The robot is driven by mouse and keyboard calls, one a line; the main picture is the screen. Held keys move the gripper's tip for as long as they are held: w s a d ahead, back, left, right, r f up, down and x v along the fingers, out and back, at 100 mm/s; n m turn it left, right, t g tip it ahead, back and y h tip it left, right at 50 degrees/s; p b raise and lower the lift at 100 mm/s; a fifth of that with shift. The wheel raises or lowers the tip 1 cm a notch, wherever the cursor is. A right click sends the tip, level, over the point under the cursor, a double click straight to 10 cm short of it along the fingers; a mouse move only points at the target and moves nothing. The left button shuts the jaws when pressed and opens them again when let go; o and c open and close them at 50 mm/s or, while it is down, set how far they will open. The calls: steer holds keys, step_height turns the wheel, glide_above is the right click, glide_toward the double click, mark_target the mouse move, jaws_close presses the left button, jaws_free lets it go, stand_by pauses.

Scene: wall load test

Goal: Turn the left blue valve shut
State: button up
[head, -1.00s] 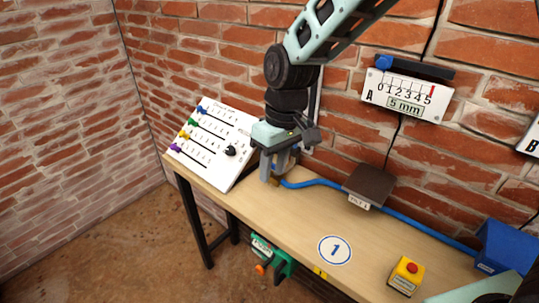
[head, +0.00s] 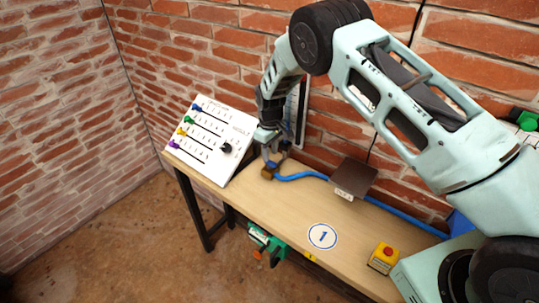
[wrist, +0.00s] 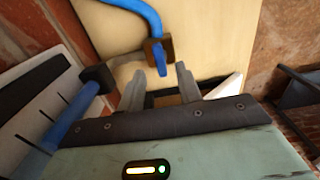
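The left blue valve is a brass block (wrist: 157,50) with a small blue handle (wrist: 161,66), joined to a blue hose. In the head view the brass block (head: 268,172) sits on the bench at the back, right of the white slider panel. My gripper (wrist: 159,78) is open, its two grey fingers apart. In the wrist view the blue handle shows between and just beyond the fingertips, with no clear contact. In the head view my gripper (head: 271,153) is just above the valve, and partly covers it.
The white slider panel (head: 213,138) leans close on the left. A blue bar (wrist: 70,122) with a black end is near my gripper's left side. A brown plate (head: 353,177) and a yellow box with a red button (head: 383,258) are farther right. The bench front is mostly clear.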

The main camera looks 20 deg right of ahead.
mark_target(270, 164)
steer(key=shift+f+p, duration=0.5)
steer(key=shift+f, duration=1.2)
jaws_close()
